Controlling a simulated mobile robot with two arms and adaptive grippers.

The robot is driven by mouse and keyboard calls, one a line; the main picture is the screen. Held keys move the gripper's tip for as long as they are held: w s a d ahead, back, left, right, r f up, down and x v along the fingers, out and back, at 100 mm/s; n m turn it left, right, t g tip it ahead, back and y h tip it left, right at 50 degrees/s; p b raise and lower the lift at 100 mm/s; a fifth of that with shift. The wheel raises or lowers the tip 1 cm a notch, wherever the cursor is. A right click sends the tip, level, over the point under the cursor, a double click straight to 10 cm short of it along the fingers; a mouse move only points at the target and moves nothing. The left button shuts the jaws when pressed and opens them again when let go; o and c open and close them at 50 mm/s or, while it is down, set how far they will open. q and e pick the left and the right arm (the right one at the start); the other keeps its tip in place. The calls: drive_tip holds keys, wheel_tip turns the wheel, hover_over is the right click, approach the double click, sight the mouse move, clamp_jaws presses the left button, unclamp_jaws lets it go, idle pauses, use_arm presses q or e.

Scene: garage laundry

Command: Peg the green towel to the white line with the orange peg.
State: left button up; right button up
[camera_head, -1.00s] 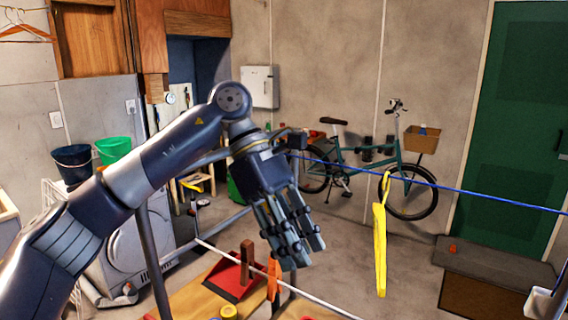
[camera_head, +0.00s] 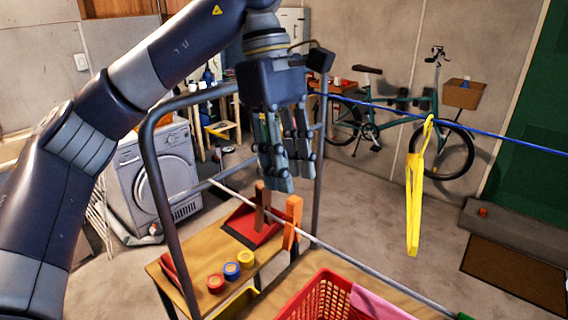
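My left gripper (camera_head: 288,182) points down above the white line, with its fingers apart and nothing seen between them. The white line (camera_head: 345,254) slopes down from the left of the metal frame to the lower right. The orange peg (camera_head: 292,222) stands upright at the line, just below and right of the fingertips. I cannot tell whether it clips the line or stands behind it. A small green patch (camera_head: 465,316) shows at the bottom edge near the line's right end; I cannot tell whether it is the green towel. My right gripper is not in view.
A blue line (camera_head: 500,136) with a yellow hanging item (camera_head: 414,200) crosses at right. A metal frame (camera_head: 150,160) stands around the gripper. Below are a red dustpan (camera_head: 250,232), several round tins (camera_head: 231,270) and a red basket (camera_head: 318,300) with pink cloth (camera_head: 375,303).

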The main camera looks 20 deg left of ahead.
sight(294, 198)
use_arm(q)
drive_tip(key=shift+b+x, duration=0.5)
drive_tip(key=shift+x, duration=0.35)
drive_tip(key=shift+s+f, duration=0.1)
drive_tip(key=shift+f, duration=0.3)
drive_tip(key=shift+b+x, duration=1.5)
drive_tip(key=shift+x, duration=0.35)
drive_tip(key=shift+d, duration=0.1)
drive_tip(key=shift+c, duration=0.8)
clamp_jaws()
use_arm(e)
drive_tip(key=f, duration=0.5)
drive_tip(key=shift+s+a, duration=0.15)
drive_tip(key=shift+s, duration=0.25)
use_arm(q)
drive_tip(key=shift+r, duration=0.1)
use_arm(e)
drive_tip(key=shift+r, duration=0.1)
